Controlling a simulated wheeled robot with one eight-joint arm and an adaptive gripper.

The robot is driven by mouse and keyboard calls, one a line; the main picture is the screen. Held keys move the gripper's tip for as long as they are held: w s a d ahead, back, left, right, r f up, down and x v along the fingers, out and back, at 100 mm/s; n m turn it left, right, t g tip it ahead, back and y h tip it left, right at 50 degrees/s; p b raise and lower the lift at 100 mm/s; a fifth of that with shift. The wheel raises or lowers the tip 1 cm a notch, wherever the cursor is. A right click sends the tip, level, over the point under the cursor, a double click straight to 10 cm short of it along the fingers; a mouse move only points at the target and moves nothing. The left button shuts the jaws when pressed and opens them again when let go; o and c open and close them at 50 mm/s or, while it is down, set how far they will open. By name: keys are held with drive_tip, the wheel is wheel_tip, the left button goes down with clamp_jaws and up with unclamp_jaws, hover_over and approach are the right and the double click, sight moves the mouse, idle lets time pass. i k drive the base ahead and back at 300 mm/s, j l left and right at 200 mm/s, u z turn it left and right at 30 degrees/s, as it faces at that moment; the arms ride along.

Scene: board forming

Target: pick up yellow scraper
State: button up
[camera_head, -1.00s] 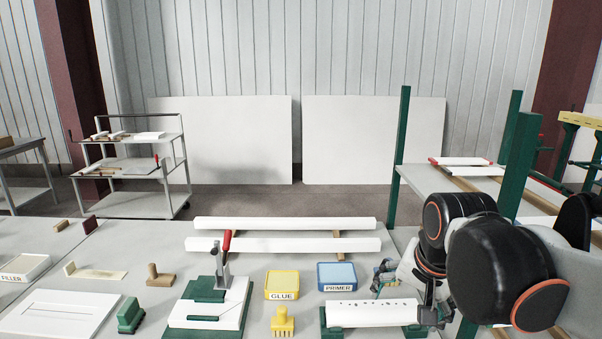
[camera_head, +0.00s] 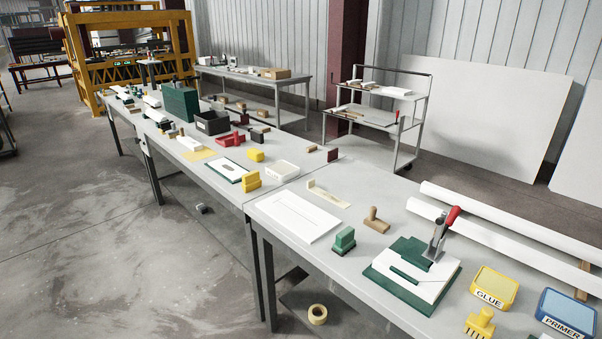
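Several yellow tools lie on the long grey workbench (camera_head: 385,268). A yellow upright tool with a block-like body (camera_head: 251,180) stands near the front edge in the middle of the view, beside a green-edged white board. A smaller yellow piece (camera_head: 256,155) lies just behind it. A yellow toothed tool (camera_head: 480,322) lies at the lower right, by the yellow GLUE tub (camera_head: 494,287). I cannot tell for sure which of these is the yellow scraper. My gripper is out of view.
A green tool (camera_head: 343,240), a wooden-handled tool (camera_head: 376,221) and a clamp with a red handle (camera_head: 440,232) occupy the near bench. Open floor (camera_head: 110,240) spreads along the bench's left side.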

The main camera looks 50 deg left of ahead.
sight(251, 181)
drive_tip(key=u, duration=2.05)
drive_tip(key=i+j, duration=0.1)
drive_tip(key=i, duration=0.35)
drive_tip(key=i+j+z, duration=0.1)
drive_tip(key=i, duration=0.4)
drive_tip(key=i+j, duration=0.15)
drive_tip(key=i, duration=0.3)
drive_tip(key=i+j+z, duration=0.1)
drive_tip(key=i, duration=0.4)
drive_tip(key=i+j, duration=0.2)
drive_tip(key=i, duration=0.25)
